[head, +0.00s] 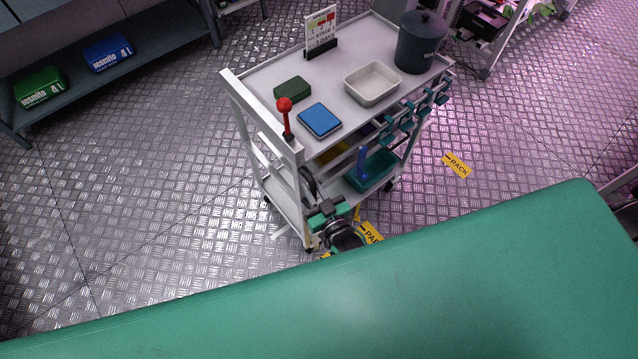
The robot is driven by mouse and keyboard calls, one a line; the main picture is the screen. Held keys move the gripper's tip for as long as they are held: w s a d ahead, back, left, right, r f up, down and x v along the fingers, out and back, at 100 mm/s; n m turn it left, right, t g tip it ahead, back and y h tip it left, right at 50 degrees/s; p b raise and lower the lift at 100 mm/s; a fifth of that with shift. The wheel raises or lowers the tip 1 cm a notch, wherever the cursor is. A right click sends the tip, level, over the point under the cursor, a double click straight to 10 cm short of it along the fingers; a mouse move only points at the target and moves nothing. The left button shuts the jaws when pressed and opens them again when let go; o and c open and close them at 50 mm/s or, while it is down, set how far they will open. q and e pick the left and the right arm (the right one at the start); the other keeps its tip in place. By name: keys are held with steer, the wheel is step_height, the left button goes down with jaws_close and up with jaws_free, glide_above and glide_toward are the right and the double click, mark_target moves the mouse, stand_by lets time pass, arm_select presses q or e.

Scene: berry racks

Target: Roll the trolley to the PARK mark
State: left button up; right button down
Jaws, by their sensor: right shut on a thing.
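The grey trolley (262,80) stands upright on its wheels in the middle of the head view. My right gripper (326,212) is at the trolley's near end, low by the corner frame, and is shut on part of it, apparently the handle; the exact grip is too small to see. A yellow floor mark (371,232) reading "PA…" lies beside the trolley's near corner, partly hidden by my right arm and the green surface in front. Another yellow mark (457,165) reading "RACK" lies on the floor to the right. My left gripper is not in view.
The trolley's top carries a white tray (371,96), a dark pot (421,55), a blue box (320,120), a green box (292,89) and a sign (321,32). A shelf (150,55) stands at the upper left. The patterned floor (150,200) left of the trolley is clear.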

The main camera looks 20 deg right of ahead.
steer(key=shift+a, duration=0.1)
stand_by(0.3)
steer(key=c, duration=1.4)
jaws_free()
steer(key=shift+s, duration=0.1)
steer(key=shift+s+d+b, duration=0.4)
steer(key=shift+s+d, duration=0.05)
steer(key=shift+s, duration=1.8)
steer(key=shift+s+d+b, duration=0.35)
steer(key=shift+s+d, duration=0.1)
steer(key=shift+s, duration=1.8)
steer(key=shift+s+d+b, duration=0.4)
steer(key=shift+s+d, duration=0.05)
steer(key=shift+s, duration=1.8)
